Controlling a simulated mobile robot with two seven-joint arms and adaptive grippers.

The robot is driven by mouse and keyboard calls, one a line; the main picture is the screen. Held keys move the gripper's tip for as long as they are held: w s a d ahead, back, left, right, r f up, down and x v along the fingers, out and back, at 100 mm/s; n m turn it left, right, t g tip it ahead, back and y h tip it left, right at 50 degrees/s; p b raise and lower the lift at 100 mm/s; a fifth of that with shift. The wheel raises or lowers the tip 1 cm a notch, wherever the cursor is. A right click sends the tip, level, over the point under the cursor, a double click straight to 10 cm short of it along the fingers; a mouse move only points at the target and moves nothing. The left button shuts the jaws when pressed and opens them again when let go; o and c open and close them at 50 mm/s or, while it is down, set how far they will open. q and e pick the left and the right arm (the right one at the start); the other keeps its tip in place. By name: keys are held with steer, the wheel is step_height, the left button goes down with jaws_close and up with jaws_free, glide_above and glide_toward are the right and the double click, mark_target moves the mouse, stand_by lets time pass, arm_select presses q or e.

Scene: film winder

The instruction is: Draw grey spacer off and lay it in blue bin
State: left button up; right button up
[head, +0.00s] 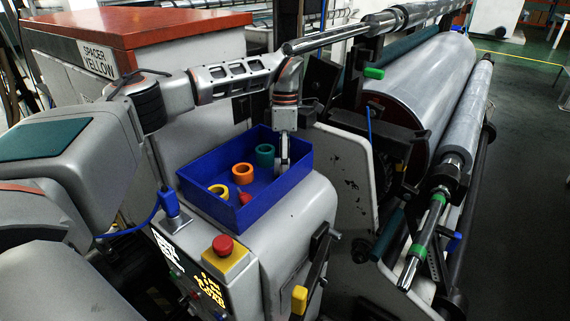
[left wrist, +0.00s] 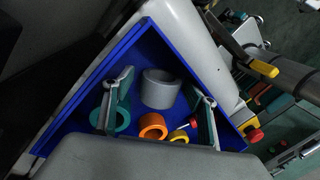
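The blue bin (head: 210,207) sits on the machine housing in the head view, and its wall also shows in the left wrist view (left wrist: 85,82). My left gripper (head: 284,166) reaches down into the bin's right end. In the left wrist view the grey spacer (left wrist: 161,88), a short grey ring, is inside the bin, between the two spread fingers of the left gripper (left wrist: 162,97). Gaps show between the spacer and both fingers, so the gripper is open. In the head view the spacer is hidden behind the gripper. My right gripper is not in view.
The bin also holds a teal ring (head: 265,155), an orange ring (head: 243,173), a yellow ring (head: 219,190) and a small red item (head: 244,197). A red button (head: 222,245) is in front. A grey shaft (head: 345,34) runs above, right of my arm; large rollers (head: 425,80) stand beyond.

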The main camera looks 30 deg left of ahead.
arm_select(q)
step_height(320, 180, up, 12)
steer(key=w+a, duration=0.1)
steer(key=w, duration=0.1)
steer(key=shift+a, duration=0.15)
stand_by(0.4)
steer(key=shift+f, duration=0.15)
stand_by(0.3)
